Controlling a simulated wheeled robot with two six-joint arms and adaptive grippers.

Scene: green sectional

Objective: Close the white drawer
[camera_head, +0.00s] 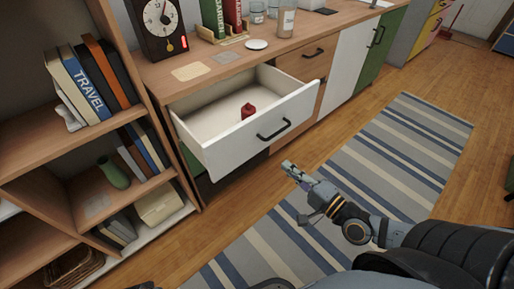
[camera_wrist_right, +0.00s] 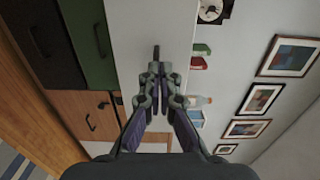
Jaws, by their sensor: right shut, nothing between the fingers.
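The white drawer (camera_head: 262,130) stands pulled out from the wooden cabinet in the head view, with its black handle (camera_head: 273,131) on the front. A small red object (camera_head: 248,110) lies inside it. In the right wrist view, the white drawer front (camera_wrist_right: 130,30) fills the upper middle, with the dark handle (camera_wrist_right: 156,52) just beyond the fingertips. My right gripper (camera_head: 288,167) is shut and empty, in front of and below the drawer front in the head view. It also shows in the right wrist view (camera_wrist_right: 158,75). Contact with the drawer is not visible. My left gripper is not in view.
A bookshelf (camera_head: 60,140) stands left of the drawer. The countertop (camera_head: 215,64) above holds a clock (camera_head: 160,25), books and jars. A green drawer front (camera_wrist_right: 90,40) and a dark one (camera_wrist_right: 40,45) adjoin the white one. A striped rug (camera_head: 390,150) covers open floor.

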